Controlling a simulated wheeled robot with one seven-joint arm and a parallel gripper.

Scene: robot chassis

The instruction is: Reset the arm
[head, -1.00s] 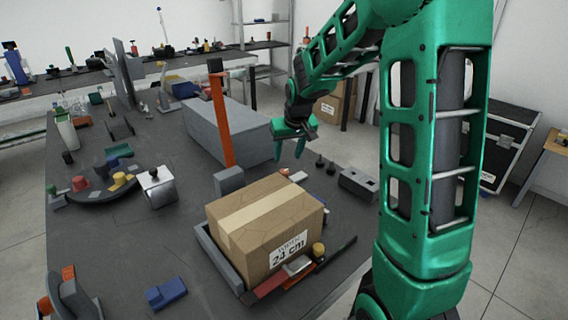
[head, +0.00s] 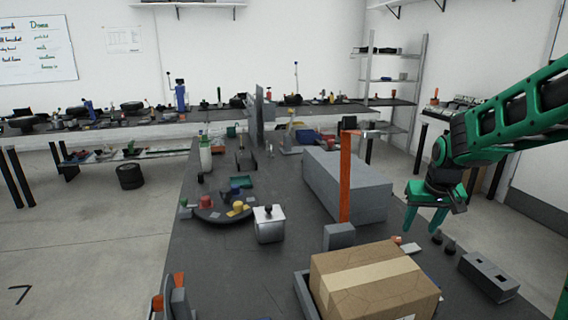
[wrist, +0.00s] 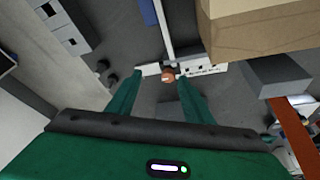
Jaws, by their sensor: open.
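My green arm (head: 535,110) reaches in from the right edge of the head view. My gripper (head: 424,218) hangs pointing down above the right side of the dark workbench (head: 220,270), right of the long grey block. Its two green fingers are apart with nothing between them. In the wrist view the open fingers (wrist: 160,82) frame a small brown-orange round piece and a pale strip that lie below, on the bench. The cardboard box (head: 375,280) stands nearer to me than the gripper and is apart from it.
An orange upright post (head: 346,178) and a long grey block (head: 347,187) stand left of the gripper. A grey block with holes (head: 489,276) and small dark knobs lie at the bench's right edge. A silver box (head: 269,224) and curved tray (head: 222,215) sit left.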

